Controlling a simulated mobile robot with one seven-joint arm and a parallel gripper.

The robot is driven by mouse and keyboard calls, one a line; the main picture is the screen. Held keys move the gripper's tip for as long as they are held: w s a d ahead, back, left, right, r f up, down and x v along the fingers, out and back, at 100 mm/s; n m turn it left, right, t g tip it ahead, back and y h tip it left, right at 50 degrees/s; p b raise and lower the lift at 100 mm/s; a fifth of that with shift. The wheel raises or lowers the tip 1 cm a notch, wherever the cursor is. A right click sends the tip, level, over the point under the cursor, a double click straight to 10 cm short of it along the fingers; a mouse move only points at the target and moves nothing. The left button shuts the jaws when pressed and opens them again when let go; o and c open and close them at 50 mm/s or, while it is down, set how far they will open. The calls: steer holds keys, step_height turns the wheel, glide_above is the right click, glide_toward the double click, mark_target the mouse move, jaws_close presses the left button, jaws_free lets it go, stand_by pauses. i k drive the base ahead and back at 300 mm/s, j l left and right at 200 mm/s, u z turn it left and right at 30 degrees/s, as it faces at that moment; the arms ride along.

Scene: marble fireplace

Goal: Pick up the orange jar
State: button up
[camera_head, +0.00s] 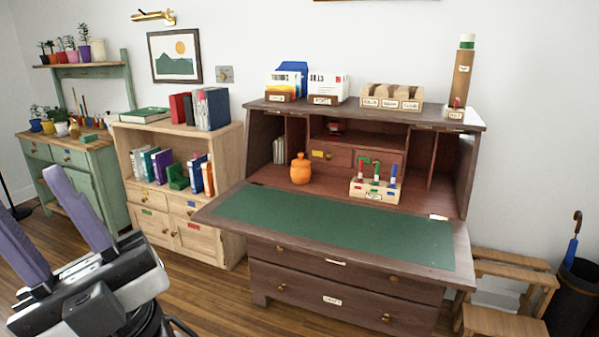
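The orange jar (301,169) is small and rounded, with a knobbed lid. It stands upright inside the open dark wood desk (218,212), behind the green writing surface (330,225) and left of a small wooden holder. My gripper (62,208) is at the lower left, well apart from the jar and nearer the camera. Its two purple fingers are spread wide with nothing between them. It is open and empty.
A wooden holder (374,192) with several coloured markers stands right of the jar. The green writing surface is clear. A pale bookcase (216,244) stands left of the desk. A wooden step stool (505,322) and an umbrella bin (577,300) stand at the right.

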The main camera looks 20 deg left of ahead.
mark_target(300, 175)
steer(key=i+j+z, duration=0.25)
steer(key=j, duration=0.45)
steer(key=i+j+z, duration=0.25)
steer(key=j, duration=0.4)
steer(key=j+z, duration=0.25)
steer(key=j, duration=0.5)
steer(key=j+z, duration=0.2)
steer(key=j, duration=0.55)
steer(key=i+j, duration=0.1)
steer(key=i, duration=0.2)
steer(key=i+j+z, duration=0.1)
steer(key=i+j, duration=0.05)
steer(key=i, duration=0.1)
